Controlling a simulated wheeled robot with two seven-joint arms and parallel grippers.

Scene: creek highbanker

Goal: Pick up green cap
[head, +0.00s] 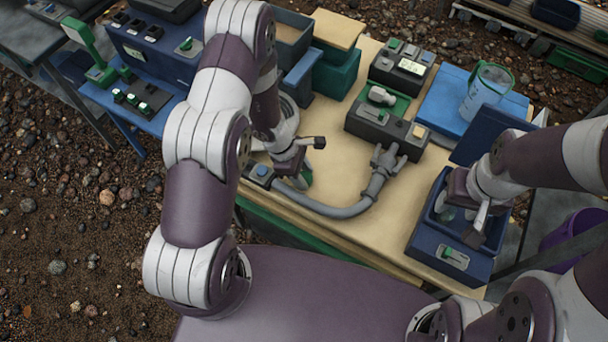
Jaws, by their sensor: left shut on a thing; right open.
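My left gripper (300,162) is at the left-middle of the tan table, just above the grey hose. It is shut on a small green piece (307,177), which looks like the green cap. The fingers hide most of it, and I cannot tell whether it still touches what lies below. My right gripper (461,221) is open, over the open dark blue box (424,236) at the table's right front. Something pale and greenish shows beside its fingers, too small to make out.
A grey hose (335,211) with a forked fitting curves across the tan table (338,160). Grey control boxes (387,130) and a clear jug (486,90) on a blue lid (446,108) stand behind. A blue bench (166,108) is at the left.

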